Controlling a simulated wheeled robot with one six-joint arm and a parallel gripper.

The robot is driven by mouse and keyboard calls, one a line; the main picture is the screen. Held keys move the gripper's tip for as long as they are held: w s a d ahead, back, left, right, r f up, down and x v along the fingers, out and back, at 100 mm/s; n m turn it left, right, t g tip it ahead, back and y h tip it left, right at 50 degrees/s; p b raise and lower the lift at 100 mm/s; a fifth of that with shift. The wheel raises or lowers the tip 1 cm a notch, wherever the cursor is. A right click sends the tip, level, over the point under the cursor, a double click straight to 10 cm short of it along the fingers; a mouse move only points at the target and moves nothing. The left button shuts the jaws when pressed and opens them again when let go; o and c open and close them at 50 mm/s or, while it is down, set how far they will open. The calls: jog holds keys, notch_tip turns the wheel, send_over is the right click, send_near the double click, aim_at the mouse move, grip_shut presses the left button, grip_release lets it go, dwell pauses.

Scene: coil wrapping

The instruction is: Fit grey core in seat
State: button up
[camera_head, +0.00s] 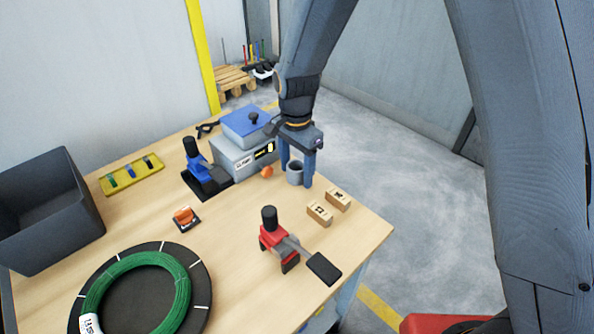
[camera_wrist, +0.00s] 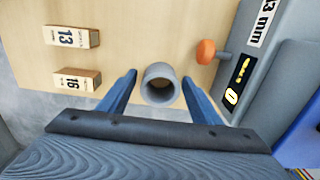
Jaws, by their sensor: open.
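The grey core (camera_head: 295,168), a short hollow cylinder, is near the table's far right edge, in front of the grey machine with the blue top. In the wrist view the core (camera_wrist: 160,84) shows its open end, between my two blue fingers. My gripper (camera_head: 296,178) is open, with one finger on each side of the core; the wrist view (camera_wrist: 159,84) shows a gap at both sides. A small black holder (camera_head: 188,225) with an orange piece (camera_head: 184,214) lies mid-table. I cannot tell which thing is the seat.
The machine (camera_head: 232,158) has an orange knob (camera_head: 267,171) close to the core. Two wooden blocks (camera_head: 320,214) (camera_head: 338,200) lie to the right. A red clamp (camera_head: 275,238), a blue clamp (camera_head: 200,168), a green coil (camera_head: 140,262) and a dark bin (camera_head: 45,210) occupy the table.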

jog(key=shift+c, duration=0.4)
jog(key=c, duration=1)
jog(key=shift+c, duration=0.2)
notch_tip(320, 180, up, 10)
jog(key=b, duration=0.2)
